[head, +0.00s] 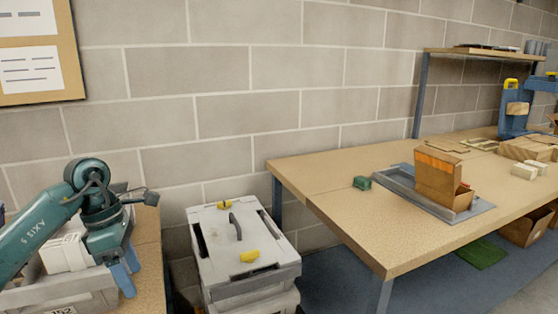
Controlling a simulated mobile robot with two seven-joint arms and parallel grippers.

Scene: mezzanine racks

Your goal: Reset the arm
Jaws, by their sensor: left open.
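My left arm, teal green with "AXIS 5" lettering, comes in from the left of the head view and bends downward at its wrist. My left gripper (128,281) has blue fingers that point down, and it is open with nothing seen between them. It hangs at the right side of a grey crate (75,295), close to the edge of a wooden bench. I cannot tell whether the fingers touch the crate. My right gripper is not in view.
A grey lidded case (240,275) with yellow latches stands between the benches. The wooden table (330,185) at right holds a green block (362,183), a grey tray (400,177) with an open cardboard box (438,179), and wooden blocks. Its front left top is clear.

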